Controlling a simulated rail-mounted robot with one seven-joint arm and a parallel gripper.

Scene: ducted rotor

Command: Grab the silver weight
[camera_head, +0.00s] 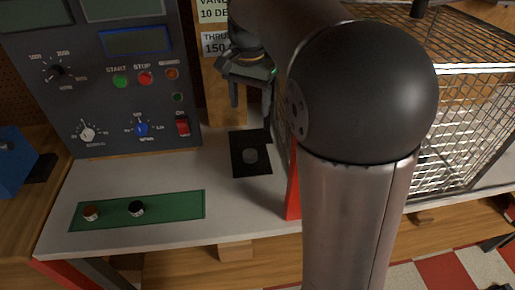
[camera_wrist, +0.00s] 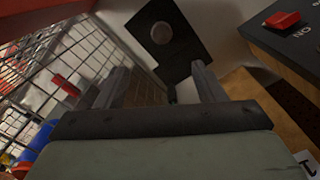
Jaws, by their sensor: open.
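A small grey, silver-looking round weight (camera_head: 250,156) sits on a black square plate (camera_head: 238,170) on the light bench top. In the wrist view the same round weight (camera_wrist: 161,33) shows on the dark plate (camera_wrist: 184,62), beyond the fingertips. My gripper (camera_head: 251,106) is open and empty, pointing down above and behind the plate in the head view. In the wrist view its two fingers (camera_wrist: 160,80) stand apart with nothing between them. Two other small round pieces, one orange-brown on top (camera_head: 91,213) and one black on top (camera_head: 136,208), sit on a green mat (camera_head: 170,212).
A grey control panel (camera_head: 155,95) with knobs and a red switch (camera_head: 182,126) stands at the left. A wire mesh cage (camera_head: 470,110) stands at the right. A red upright strip (camera_head: 293,190) is right of the plate. The bench between mat and plate is clear.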

